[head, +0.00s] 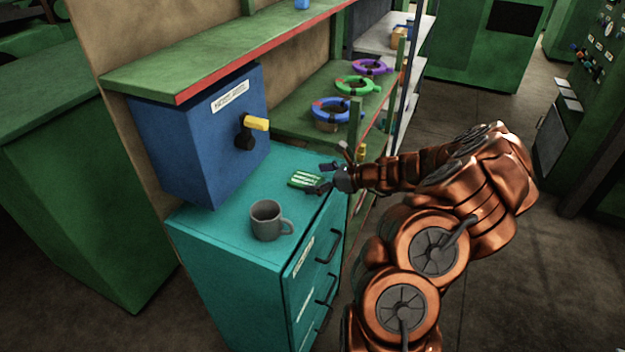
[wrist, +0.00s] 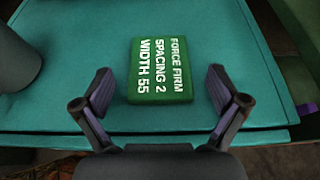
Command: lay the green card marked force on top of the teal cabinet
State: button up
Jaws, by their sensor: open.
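The green card (wrist: 160,69) lies flat on top of the teal cabinet (wrist: 60,115), with white lettering that reads "FORCE FIRM SPACING 2 WIDTH 55". In the head view the card (head: 304,180) is near the cabinet's right edge, and the cabinet top (head: 215,232) shows around it. My gripper (wrist: 160,90) is open, its two fingers apart on either side of the card with gaps between. In the head view my gripper (head: 322,178) is just right of the card, low over the cabinet top.
A grey mug (head: 266,220) stands on the cabinet top in front of the card. A blue box (head: 200,140) with a yellow-handled lever (head: 256,124) is behind it. Shelves with coloured rings (head: 336,110) stand beyond. The floor at right is clear.

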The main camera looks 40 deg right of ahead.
jog(key=b+v, duration=0.2)
jog(key=v, duration=0.9)
jog(key=s+a+r+n+g+y, duration=0.1)
jog(key=s+a+r+n+g, duration=0.2)
jog(key=a+n+g, duration=0.75)
jog(key=s+a+r+n+t+y, duration=0.15)
jog(key=a+n, duration=0.35)
jog(key=a, duration=1.2)
jog(key=s+a+n+g+h, duration=0.35)
jog(key=s+a+n, duration=0.3)
jog(key=s, duration=0.45)
jog(key=s+d+n+h, duration=0.3)
jog(key=s+n+h, duration=0.3)
jog(key=s, duration=0.6)
jog(key=shift+s+d+n+g, duration=0.25)
jog(key=shift+d+n+g, duration=0.2)
jog(key=shift+n, duration=0.45)
